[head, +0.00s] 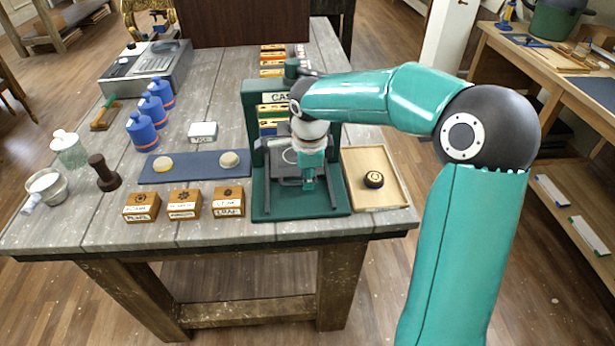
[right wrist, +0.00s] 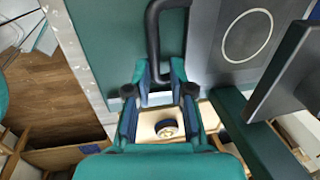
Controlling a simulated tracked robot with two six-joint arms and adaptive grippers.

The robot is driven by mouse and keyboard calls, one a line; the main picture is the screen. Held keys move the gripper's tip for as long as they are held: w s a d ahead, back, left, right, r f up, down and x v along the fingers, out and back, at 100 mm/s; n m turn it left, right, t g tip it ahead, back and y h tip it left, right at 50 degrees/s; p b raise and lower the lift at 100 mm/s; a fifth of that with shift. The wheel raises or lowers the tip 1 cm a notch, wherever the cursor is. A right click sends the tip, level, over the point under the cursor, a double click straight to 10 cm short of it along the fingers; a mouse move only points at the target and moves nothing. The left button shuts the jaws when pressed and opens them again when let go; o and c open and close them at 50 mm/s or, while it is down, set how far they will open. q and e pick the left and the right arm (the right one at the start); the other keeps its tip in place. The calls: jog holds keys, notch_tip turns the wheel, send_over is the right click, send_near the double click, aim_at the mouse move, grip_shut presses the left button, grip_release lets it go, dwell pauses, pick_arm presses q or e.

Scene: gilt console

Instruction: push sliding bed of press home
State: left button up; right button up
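The green press (head: 256,118) stands at the front right of the table on a green base (head: 300,212). Its dark grey sliding bed (head: 288,170) lies between two rails, partly hidden by my right arm. In the right wrist view the bed (right wrist: 225,65) is a grey plate with a white ring. A black bent handle (right wrist: 152,45) sticks out from the bed. My right gripper (head: 308,182) is over the front of the bed. In the right wrist view its fingers (right wrist: 160,70) stand apart with part of the handle between them; contact is unclear. My left gripper is out of view.
A wooden tray (head: 358,198) with a dark round piece (head: 373,180) lies right of the press. Left are a blue mat (head: 195,172) and several wooden boxes (head: 184,204). Blue bottles (head: 142,132) stand farther left. The floor in front of the table is clear.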

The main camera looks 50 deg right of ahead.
jog(key=shift+o, duration=1)
jog(key=shift+w, duration=0.1)
notch_tip(320, 180, up, 12)
jog(key=s+a, duration=0.1)
jog(key=shift+s+a+f, duration=0.15)
jog(key=shift+s+a, duration=0.05)
jog(key=shift+s, duration=0.15)
